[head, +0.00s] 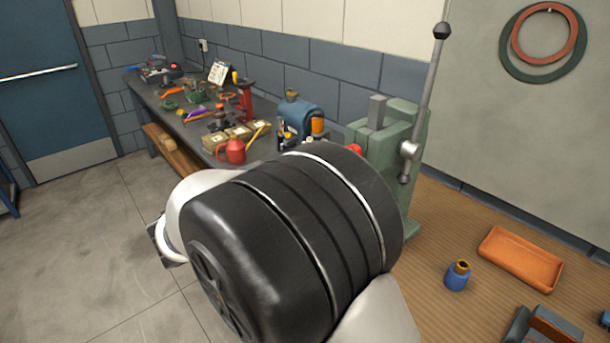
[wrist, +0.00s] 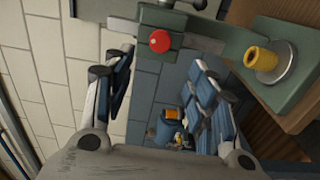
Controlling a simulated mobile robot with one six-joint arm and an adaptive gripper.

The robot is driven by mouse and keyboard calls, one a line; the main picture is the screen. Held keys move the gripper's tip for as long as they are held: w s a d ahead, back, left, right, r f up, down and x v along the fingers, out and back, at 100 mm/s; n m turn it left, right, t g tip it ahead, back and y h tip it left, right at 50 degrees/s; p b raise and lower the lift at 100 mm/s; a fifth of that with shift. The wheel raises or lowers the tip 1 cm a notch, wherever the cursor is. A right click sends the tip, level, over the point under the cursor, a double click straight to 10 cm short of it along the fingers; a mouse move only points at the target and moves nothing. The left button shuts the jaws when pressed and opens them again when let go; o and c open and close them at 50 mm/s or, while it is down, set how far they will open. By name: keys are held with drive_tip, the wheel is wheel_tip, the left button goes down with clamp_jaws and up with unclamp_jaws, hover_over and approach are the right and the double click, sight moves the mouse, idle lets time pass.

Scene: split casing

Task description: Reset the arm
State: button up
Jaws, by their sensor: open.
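My gripper (wrist: 160,72) shows in the wrist view with its two fingers spread wide apart and nothing between them. It is tilted relative to the room, with a pale block wall beyond the fingers. The green press (wrist: 290,95) is above and to the right of the fingers in that view, apart from them. A yellow sleeve (wrist: 262,58) stands on the press's round metal plate, and a red knob (wrist: 159,41) is on its side. In the head view my own arm's large black joint fills the middle and hides the gripper.
In the head view the green press (head: 385,135) with its long lever stands behind my arm. A workbench (head: 150,92) with tools and a red can (head: 232,150) runs along the wall. An orange tray (head: 520,258) and a blue part (head: 457,279) rest on the wooden top. Floor at left is clear.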

drive_tip(key=s+d+f+m+g+y, duration=0.3)
drive_tip(key=s+d+g+y, duration=0.35)
drive_tip(key=s+d, duration=0.9)
drive_tip(key=s+a+f+m+y, duration=0.2)
drive_tip(key=s+y, duration=0.2)
drive_tip(key=s, duration=0.2)
drive_tip(key=s+a+f+m+y, duration=0.2)
drive_tip(key=s+a+y, duration=0.1)
drive_tip(key=s, duration=0.4)
drive_tip(key=shift+s+f+y, duration=0.2)
drive_tip(key=shift+f+y, duration=0.1)
drive_tip(key=shift+y, duration=0.25)
drive_tip(key=shift+t, duration=0.25)
